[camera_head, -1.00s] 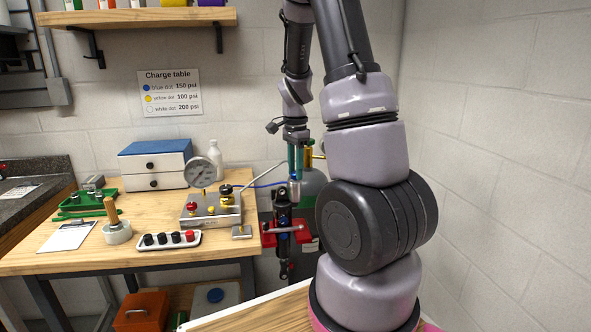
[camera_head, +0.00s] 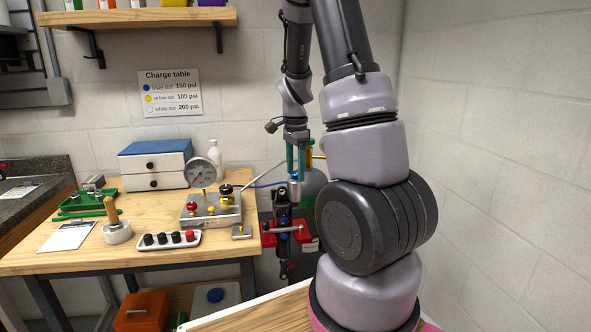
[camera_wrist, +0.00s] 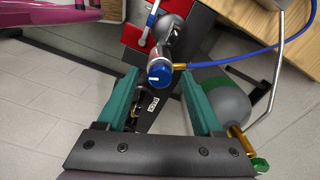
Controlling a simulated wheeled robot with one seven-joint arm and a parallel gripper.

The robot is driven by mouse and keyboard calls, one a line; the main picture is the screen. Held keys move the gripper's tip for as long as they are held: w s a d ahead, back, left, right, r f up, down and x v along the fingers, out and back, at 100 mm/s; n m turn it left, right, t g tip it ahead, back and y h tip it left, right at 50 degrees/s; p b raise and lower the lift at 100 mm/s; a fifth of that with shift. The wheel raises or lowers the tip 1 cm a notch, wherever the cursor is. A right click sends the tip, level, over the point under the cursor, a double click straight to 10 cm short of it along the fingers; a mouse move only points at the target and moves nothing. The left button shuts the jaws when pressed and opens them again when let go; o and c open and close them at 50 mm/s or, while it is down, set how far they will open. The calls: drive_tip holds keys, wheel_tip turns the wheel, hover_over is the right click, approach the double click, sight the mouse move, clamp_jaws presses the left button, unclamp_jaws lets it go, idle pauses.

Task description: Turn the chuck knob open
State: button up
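The chuck knob (camera_wrist: 158,75) is a blue cap with a white mark on top of a silver chuck (camera_head: 294,190). The chuck sits on the upper end of a dark shock absorber (camera_head: 284,232), and a blue hose joins it by a brass fitting. My gripper (camera_head: 296,172) points down just above the knob. In the wrist view its two teal fingers stand apart, with the knob seen in the gap near their tips. Neither finger appears to touch it. The exact height gap is hard to tell.
A red vise (camera_head: 270,238) surrounds the shock. The blue hose (camera_wrist: 235,57) runs to the gauge block (camera_head: 212,212) on the wooden bench (camera_head: 80,262). A green-banded cylinder (camera_wrist: 222,100) with brass valve stands close to my right finger in the wrist view.

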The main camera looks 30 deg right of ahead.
sight(295, 173)
wheel_tip(295, 173, up, 11)
idle(0.5)
idle(0.4)
drive_tip(key=s+a+r+n+t+y, duration=0.1)
drive_tip(key=s+a+r+n+t, duration=0.2)
drive_tip(key=s+a+r+n, duration=0.3)
drive_tip(key=s+a+r+n+t+y, duration=0.1)
drive_tip(key=s+a+r+n+t, duration=0.3)
drive_tip(key=s, duration=0.8)
drive_tip(key=a+r+n, duration=0.2)
drive_tip(key=a+n, duration=0.1)
drive_tip(key=shift+s+a+r, duration=0.15)
drive_tip(key=shift+a+r, duration=0.05)
drive_tip(key=shift+r, duration=0.05)
idle(0.8)
